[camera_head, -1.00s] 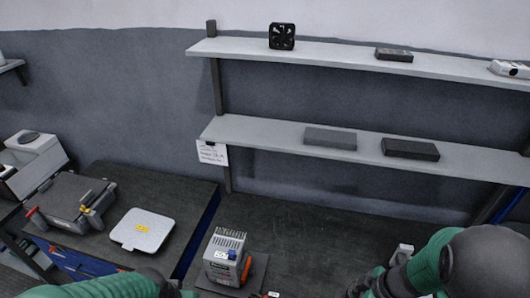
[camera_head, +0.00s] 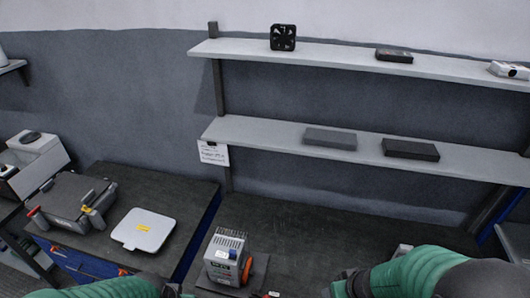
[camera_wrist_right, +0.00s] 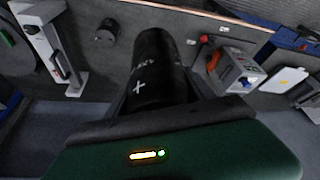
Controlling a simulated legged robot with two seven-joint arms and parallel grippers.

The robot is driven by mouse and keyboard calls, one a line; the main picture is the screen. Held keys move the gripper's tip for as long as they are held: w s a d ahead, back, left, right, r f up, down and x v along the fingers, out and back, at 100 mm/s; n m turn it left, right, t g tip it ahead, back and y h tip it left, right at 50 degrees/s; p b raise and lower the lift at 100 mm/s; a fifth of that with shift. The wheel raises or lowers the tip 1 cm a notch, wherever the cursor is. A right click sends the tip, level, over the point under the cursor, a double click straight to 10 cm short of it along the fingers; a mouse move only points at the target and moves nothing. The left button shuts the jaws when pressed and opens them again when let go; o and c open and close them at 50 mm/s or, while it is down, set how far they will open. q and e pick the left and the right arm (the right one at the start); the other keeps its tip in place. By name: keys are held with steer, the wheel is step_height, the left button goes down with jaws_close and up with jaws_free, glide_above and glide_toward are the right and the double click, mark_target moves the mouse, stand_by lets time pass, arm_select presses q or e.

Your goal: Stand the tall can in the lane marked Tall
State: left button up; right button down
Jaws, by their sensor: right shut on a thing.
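A black can (camera_wrist_right: 156,62) with white marks on its side fills the middle of the right wrist view. My right gripper (camera_wrist_right: 165,104) is shut on it, and the can points away from the wrist. In the head view my right gripper (camera_head: 340,284) is low, right of centre, and the can cannot be made out there. My left gripper (camera_head: 172,290) is at the bottom edge and mostly cut off; its jaws do not show. I cannot make out a lane marked Tall in either view.
A grey device (camera_head: 227,255) with an orange part stands on the dark bench between my arms. A white stand (camera_wrist_right: 47,42) and a small black round piece (camera_wrist_right: 105,32) show in the wrist view. Two shelves (camera_head: 270,131) run above the bench. The bench's back is clear.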

steer(key=shift+w+a+r+m+h, duration=0.3)
steer(key=shift+w+m, duration=0.15)
steer(key=shift+m, duration=0.45)
steer(key=shift+w, duration=0.3)
steer(key=shift+w+d+t, duration=0.1)
steer(key=shift+d+t, duration=0.1)
steer(key=shift+t, duration=0.1)
steer(key=shift+s, duration=0.35)
step_height(320, 180, down, 9)
steer(key=b, duration=0.8)
steer(key=shift+s+a+r+b, duration=0.1)
steer(key=shift+a+r+b, duration=0.05)
steer(key=shift+b, duration=0.15)
